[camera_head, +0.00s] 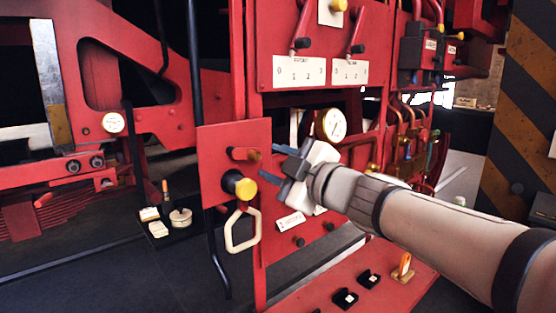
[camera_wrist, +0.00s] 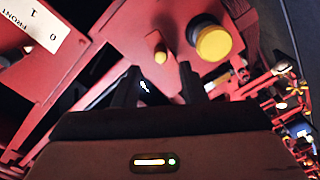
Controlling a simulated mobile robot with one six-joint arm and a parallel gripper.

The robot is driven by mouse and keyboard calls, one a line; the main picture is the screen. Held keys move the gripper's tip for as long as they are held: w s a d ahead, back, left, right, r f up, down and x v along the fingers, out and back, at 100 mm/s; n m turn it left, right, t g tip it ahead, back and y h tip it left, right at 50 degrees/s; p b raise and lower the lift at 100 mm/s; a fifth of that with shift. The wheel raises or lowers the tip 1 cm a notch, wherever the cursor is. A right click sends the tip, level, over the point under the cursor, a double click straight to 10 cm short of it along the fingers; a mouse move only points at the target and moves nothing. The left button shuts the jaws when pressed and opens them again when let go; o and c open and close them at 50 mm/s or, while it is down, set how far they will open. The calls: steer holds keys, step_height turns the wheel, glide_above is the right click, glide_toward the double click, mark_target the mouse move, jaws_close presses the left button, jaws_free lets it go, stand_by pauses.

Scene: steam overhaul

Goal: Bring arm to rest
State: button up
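My arm reaches in from the right in the head view. My gripper (camera_head: 268,168) is in front of the red machine, just right of a small red panel (camera_head: 212,160). Its two dark fingers stand apart with nothing seen held between them; the wrist view also shows the gap between the fingers (camera_wrist: 160,85). A short red lever (camera_head: 243,154) on the panel points toward the fingertips; I cannot tell the exact gap. A black knob with a yellow cap (camera_head: 245,188) sits below it, and shows upper right in the wrist view (camera_wrist: 214,42).
A cream hexagonal ring (camera_head: 242,232) hangs below the yellow knob. Two red levers (camera_head: 301,25) (camera_head: 357,35) stand above number plates. A gauge (camera_head: 331,124) is behind my gripper. A red shelf (camera_head: 300,297) with small black items lies below. Dark floor at left is mostly open.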

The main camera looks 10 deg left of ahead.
steer(key=shift+v, duration=1.25)
steer(key=w+d+f+m+t+h, duration=0.1)
steer(key=d+f+m+h, duration=0.5)
steer(key=d, duration=0.3)
steer(key=w+d+f+m+t+h, duration=0.1)
steer(key=d+f+m+h, duration=0.5)
steer(key=d, duration=0.3)
steer(key=s+d+f+m+g+h, duration=0.3)
steer(key=s+d+f+m+g, duration=0.15)
steer(key=f, duration=0.25)
steer(key=s+f+m+g+y, duration=0.1)
steer(key=s+f+m+g, duration=0.3)
steer(key=s+f, duration=0.5)
steer(key=s+g, duration=0.2)
steer(key=s, duration=0.2)
steer(key=shift+s+f, duration=0.35)
steer(key=shift+f, duration=0.05)
